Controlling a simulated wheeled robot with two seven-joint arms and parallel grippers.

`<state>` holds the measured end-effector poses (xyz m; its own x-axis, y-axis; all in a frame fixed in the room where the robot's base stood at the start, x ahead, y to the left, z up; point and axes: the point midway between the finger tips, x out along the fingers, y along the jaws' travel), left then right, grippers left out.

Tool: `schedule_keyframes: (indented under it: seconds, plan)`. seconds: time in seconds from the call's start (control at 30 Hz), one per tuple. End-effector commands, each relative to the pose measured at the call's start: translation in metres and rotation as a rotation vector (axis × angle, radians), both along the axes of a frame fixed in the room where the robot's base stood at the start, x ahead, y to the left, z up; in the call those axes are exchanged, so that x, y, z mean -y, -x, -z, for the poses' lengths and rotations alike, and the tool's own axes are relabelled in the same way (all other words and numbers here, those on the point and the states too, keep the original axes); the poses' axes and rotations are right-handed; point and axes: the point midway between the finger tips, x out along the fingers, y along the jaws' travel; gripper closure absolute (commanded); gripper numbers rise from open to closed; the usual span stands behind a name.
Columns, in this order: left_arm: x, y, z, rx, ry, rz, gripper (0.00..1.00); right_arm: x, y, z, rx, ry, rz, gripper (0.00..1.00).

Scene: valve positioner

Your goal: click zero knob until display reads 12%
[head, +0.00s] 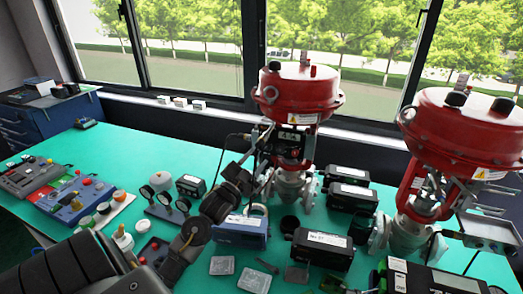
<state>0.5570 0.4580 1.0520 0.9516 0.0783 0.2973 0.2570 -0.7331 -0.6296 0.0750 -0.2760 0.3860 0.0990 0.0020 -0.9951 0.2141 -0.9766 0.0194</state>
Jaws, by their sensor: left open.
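The valve positioner (291,144) is a dark unit with a small display (300,118), mounted on the front of the left red valve actuator (298,92). The display is too small to read. Small red and dark controls show on its face, but I cannot tell which is the zero knob. My left arm reaches in from the lower left, and my left gripper (262,141) is open at the positioner's left side. I cannot tell whether a fingertip touches it. My right gripper is not in view.
A second red actuator (470,125) stands at the right. Several black boxes (322,249) and a blue instrument (241,231) crowd the green table in front. Control boxes (76,198) and small gauges (165,198) are at the left.

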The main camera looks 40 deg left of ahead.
Motion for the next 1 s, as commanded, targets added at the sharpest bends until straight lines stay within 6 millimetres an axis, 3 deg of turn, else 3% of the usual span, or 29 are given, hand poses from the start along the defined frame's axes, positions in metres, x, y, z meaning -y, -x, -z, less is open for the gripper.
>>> schedule_keyframes:
  seconds: [0.23,0.63,0.93,1.0]
  plan:
    - [-0.002,-0.031,-0.011,0.000,0.000,0.001,0.58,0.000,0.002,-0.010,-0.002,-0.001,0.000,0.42]
    - [-0.002,-0.036,-0.011,-0.001,-0.001,0.002,0.60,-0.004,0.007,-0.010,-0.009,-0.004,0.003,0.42]
    - [-0.002,-0.036,-0.011,-0.001,-0.001,0.002,0.99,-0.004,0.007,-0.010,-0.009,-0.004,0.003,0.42]
    - [-0.002,-0.036,-0.011,-0.001,-0.001,0.002,1.00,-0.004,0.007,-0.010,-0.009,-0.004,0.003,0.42]
